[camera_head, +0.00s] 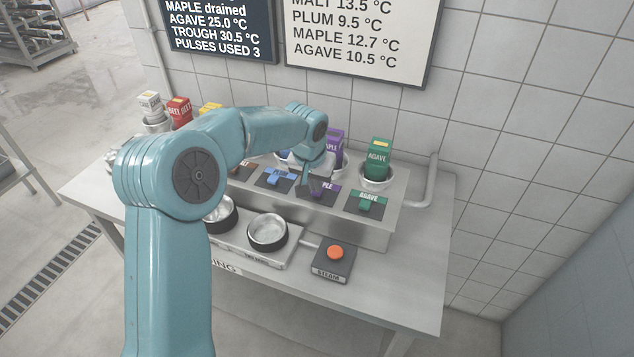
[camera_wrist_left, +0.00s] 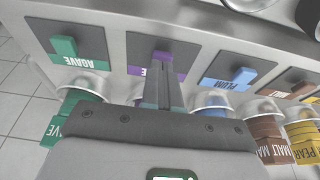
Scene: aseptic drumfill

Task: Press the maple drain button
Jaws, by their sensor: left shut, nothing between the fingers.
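The purple maple drain button (camera_wrist_left: 161,57) is on a dark pad (camera_wrist_left: 190,50) on the bench unit, between the green agave button (camera_wrist_left: 64,47) and the blue plum button (camera_wrist_left: 234,74). My left gripper (camera_head: 309,190) is shut and empty, fingers pointing down at the maple pad. In the wrist view its fingertips (camera_wrist_left: 168,72) overlap the purple button and hide part of it. I cannot tell whether they touch it. My right gripper is not in view.
The green agave carton (camera_head: 379,158) and purple carton (camera_head: 334,146) stand behind the buttons. An orange STEAM button (camera_head: 335,252) and a metal bowl (camera_head: 268,231) are in front. The wall board (camera_head: 222,25) reads "MAPLE drained". The right end of the table (camera_head: 425,260) is clear.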

